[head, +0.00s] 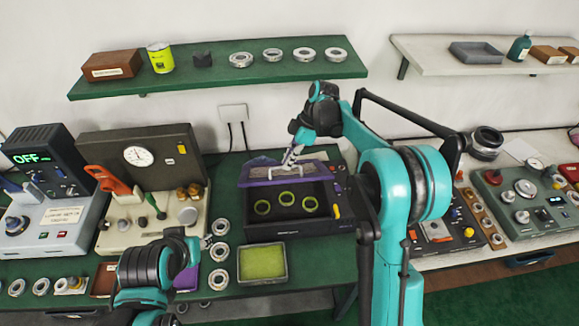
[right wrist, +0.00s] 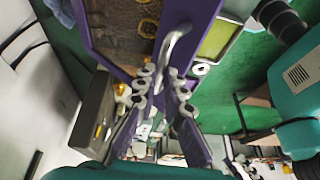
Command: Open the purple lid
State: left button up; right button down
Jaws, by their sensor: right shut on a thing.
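The purple lid (head: 256,182) has a purple frame and a see-through panel. It stands raised and tilted over the black box (head: 262,232), in which three yellow-green rings (head: 286,198) show. My right gripper (head: 291,158) is at the lid's upper edge, shut on its metal handle. In the right wrist view the curved handle (right wrist: 173,48) runs between the fingers of the gripper (right wrist: 163,82), beside the purple frame (right wrist: 205,25). My left gripper (head: 206,242) is low at the left of the box, away from the lid; its finger opening is not clear.
A tray with a yellow-green pad (head: 262,264) stands in front of the box, with metal rings (head: 219,252) to its left. A beige device (head: 150,215) stands left of the box. A green shelf (head: 220,77) hangs above.

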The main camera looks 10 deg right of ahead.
jog(key=shift+w+f, duration=0.1)
jog(key=shift+w, duration=0.2)
jog(key=c, duration=1.6)
grip_release()
jog(key=shift+w+f, duration=0.3)
jog(key=shift+w, duration=0.2)
jog(key=shift+s+r, duration=0.2)
jog(key=shift+s, duration=0.1)
jog(key=shift+w+r, duration=0.1)
jog(key=shift+r, duration=0.05)
jog(key=v, duration=1.1)
jog(key=shift+d+r, duration=0.15)
jog(key=shift+r, duration=0.2)
jog(key=shift+c, duration=0.4)
